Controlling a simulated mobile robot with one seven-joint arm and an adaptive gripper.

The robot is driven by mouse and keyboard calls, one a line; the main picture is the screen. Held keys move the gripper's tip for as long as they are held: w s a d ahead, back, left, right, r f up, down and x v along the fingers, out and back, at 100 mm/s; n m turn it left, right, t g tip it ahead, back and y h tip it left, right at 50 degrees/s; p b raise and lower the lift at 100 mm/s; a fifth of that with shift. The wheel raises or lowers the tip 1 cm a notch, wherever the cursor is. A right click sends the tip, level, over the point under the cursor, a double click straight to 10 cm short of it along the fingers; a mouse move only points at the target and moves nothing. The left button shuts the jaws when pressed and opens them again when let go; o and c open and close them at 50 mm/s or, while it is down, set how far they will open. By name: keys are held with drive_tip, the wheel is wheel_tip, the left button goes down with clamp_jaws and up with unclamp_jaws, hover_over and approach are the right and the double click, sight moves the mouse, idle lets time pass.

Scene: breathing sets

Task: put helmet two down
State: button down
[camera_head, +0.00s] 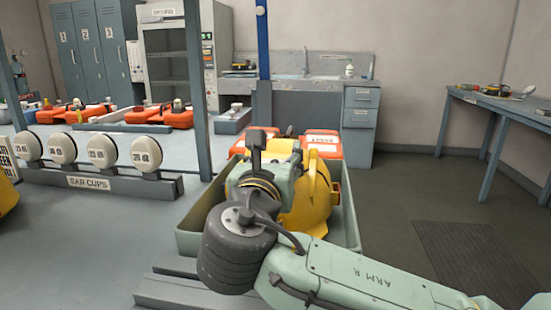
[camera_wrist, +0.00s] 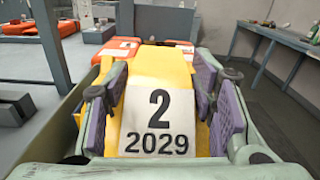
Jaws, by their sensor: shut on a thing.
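Helmet two is the yellow helmet (camera_head: 316,200), marked with a white plate reading "2 2029" (camera_wrist: 158,122) in the wrist view. My gripper (camera_wrist: 162,95) is shut on it, with a purple pad on either side of the yellow body. In the head view my wrist and arm hide the helmet's left and lower parts. The helmet is over or inside a grey-green open crate (camera_head: 350,222). I cannot tell whether it touches the crate floor.
Orange cases (camera_head: 322,143) are just behind the helmet. A rack labelled "EAR CUPS" (camera_head: 92,182) with several white cups stands at the left. A grey post (camera_head: 196,90) rises left of the crate. A blue-grey table (camera_head: 500,103) is at the right, with open floor before it.

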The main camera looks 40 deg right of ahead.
drive_tip(key=c, duration=0.7)
unclamp_jaws()
drive_tip(key=shift+a, duration=0.1)
